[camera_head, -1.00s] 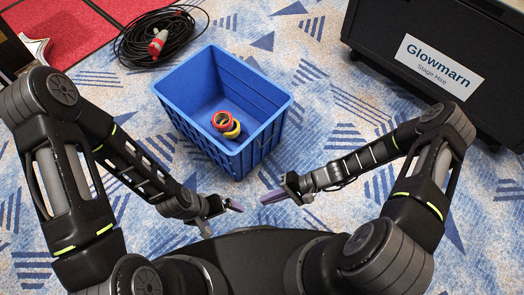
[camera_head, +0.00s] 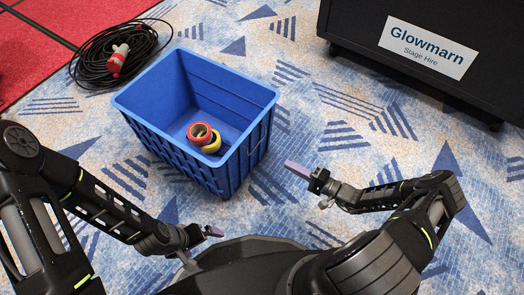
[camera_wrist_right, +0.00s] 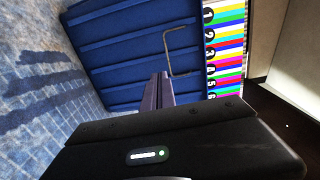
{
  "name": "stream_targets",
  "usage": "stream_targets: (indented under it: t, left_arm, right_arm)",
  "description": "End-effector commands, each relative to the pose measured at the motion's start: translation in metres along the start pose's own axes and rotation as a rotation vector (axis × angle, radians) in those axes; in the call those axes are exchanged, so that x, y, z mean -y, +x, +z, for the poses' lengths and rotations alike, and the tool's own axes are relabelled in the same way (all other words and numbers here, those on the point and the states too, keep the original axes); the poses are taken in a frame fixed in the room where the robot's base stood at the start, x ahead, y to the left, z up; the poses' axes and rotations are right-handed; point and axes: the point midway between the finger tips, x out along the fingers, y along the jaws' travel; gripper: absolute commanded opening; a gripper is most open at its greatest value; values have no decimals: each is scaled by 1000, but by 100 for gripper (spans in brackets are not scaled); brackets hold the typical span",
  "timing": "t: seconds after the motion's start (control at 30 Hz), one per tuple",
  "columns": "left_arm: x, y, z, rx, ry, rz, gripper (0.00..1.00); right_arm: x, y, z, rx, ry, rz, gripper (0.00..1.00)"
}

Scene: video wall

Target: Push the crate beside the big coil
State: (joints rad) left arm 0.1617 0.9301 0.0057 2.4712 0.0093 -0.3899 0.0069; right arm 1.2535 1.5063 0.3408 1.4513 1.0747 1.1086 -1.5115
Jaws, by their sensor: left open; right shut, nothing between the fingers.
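The blue crate (camera_head: 170,142) stands upright on the carpet in the middle of the head view, holding a red and a yellow tape roll (camera_head: 204,137). The big coil (camera_head: 92,65) of black cable with a red and white plug lies beyond the crate's far left side, close to it. My left gripper (camera_head: 214,231) is open and empty, low in front of the crate. My right gripper (camera_head: 297,170) is shut and empty, to the right of the crate and apart from it. Its shut fingers (camera_wrist_right: 165,90) also show in the right wrist view.
A black case (camera_head: 365,55) labelled Glowmarn stands at the upper right. Red flooring (camera_head: 40,45) is at the upper left. The right wrist view shows a ribbed blue surface (camera_wrist_right: 130,50) and a striped, numbered strip (camera_wrist_right: 224,50).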

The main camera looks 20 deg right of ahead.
Motion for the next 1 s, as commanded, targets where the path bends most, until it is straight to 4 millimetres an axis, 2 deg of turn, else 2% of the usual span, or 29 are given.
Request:
stream_targets:
  t: [0.27,0.7,0.83,1.0]
  left_arm:
    - [2,7,0,-2,0,0,100]
    - [10,33,-3,-15,-2,0,100]
    - [13,40,-4,-16,-3,1,100]
    - [14,44,-4,-15,-4,3,100]
  right_arm:
    - [-2,20,1,4,1,-1,0]
    - [-3,104,2,5,1,-1,0]
    - [-3,124,2,5,1,-1,0]
    - [-2,138,1,3,0,1,0]
